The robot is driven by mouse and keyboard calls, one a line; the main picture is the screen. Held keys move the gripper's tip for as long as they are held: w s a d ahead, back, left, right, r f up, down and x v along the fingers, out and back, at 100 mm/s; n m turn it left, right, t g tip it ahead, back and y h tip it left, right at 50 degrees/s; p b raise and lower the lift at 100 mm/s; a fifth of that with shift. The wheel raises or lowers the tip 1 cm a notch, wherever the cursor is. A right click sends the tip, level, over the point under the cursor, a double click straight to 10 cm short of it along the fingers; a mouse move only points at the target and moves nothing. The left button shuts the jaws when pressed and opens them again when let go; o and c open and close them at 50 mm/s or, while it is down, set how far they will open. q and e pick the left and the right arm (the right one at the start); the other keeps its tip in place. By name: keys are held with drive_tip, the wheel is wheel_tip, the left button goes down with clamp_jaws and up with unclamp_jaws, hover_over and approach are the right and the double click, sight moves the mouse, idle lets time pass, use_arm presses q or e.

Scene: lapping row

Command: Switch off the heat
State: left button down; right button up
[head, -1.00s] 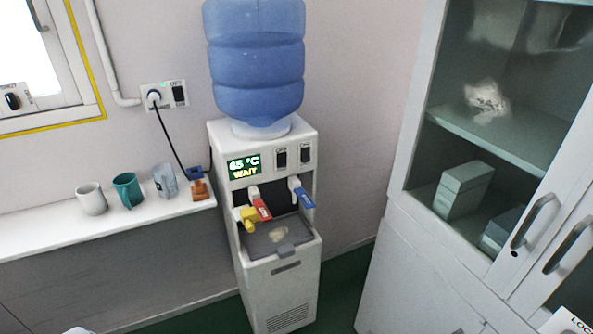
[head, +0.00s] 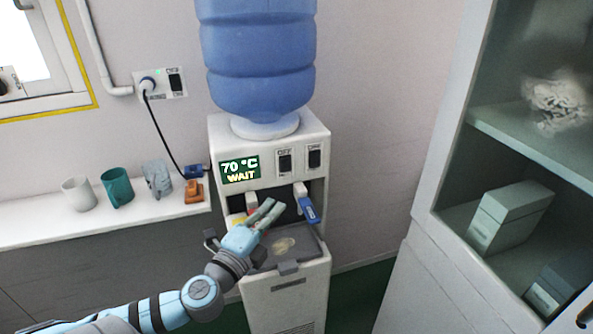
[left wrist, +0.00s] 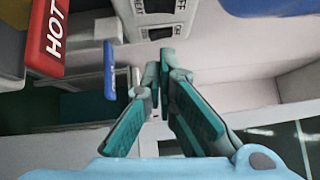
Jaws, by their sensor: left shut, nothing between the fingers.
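The water dispenser (head: 225,145) stands against the wall with a blue bottle on top. Its display (head: 240,170) reads 70 °C WAIT. Two dark rocker switches sit beside it, a left switch (head: 284,162) and a right switch (head: 314,158); their positions are too small to tell. My left gripper (head: 272,209) is shut and empty, in front of the taps and below the switches. In the left wrist view its fingertips (left wrist: 164,72) point toward the panel, with a switch (left wrist: 160,32) beyond them. The red HOT tap (left wrist: 55,38) is at upper left there. My right gripper is out of view.
The blue tap (head: 307,205) is just right of my gripper, above the drip tray (head: 310,243). A wall socket (head: 160,84) with a plug and switch is at left. Mugs (head: 117,187) stand on the shelf. A glass-door cabinet (head: 440,180) stands at right.

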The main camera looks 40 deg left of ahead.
use_arm(q)
drive_tip(key=s+r, duration=0.1)
drive_tip(key=s, duration=0.1)
approach(286, 165)
drive_tip(key=w+d, duration=0.3)
drive_tip(key=d, duration=0.1)
drive_tip(key=w+a, duration=0.1)
drive_tip(key=w, duration=0.1)
drive_tip(key=w+a+r, duration=0.1)
drive_tip(key=a, duration=0.1)
drive_tip(key=shift+w+a+p, duration=0.1)
drive_tip(key=shift+w+p, duration=0.2)
drive_tip(key=shift+w, duration=0.1)
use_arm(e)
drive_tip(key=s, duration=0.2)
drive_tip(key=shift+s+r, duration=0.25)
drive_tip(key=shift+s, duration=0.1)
